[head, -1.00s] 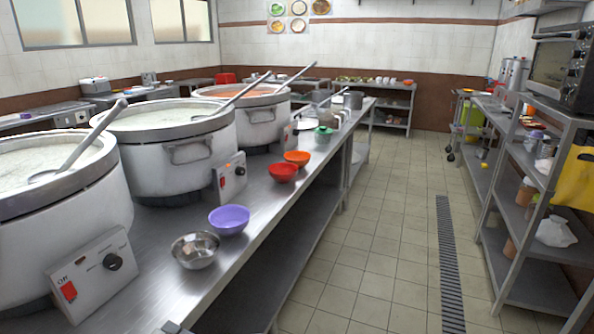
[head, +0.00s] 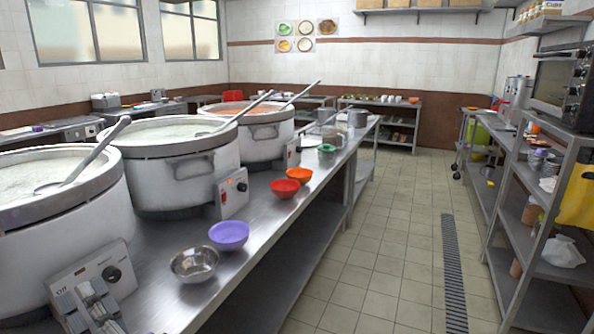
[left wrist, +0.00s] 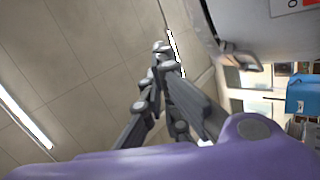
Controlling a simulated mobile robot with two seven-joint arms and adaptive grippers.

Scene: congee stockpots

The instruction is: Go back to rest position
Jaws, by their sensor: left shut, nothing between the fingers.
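My left gripper (head: 92,300) shows at the bottom left of the head view, in front of the control box of the nearest stockpot (head: 70,245). Its fingers are together and hold nothing; they also show in the left wrist view (left wrist: 162,55). I cannot tell whether it touches the control box. My right gripper is in neither view. Three large white stockpots stand in a row on the steel counter, the others being the middle one (head: 180,175) and the far one (head: 262,137), with long ladles resting in them.
A steel bowl (head: 194,264), a purple bowl (head: 229,235), a red bowl (head: 285,188) and an orange bowl (head: 299,175) sit along the steel counter (head: 262,218). Shelving with an oven (head: 552,82) stands at the right. The tiled aisle (head: 385,240) is clear, with a floor drain (head: 453,270).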

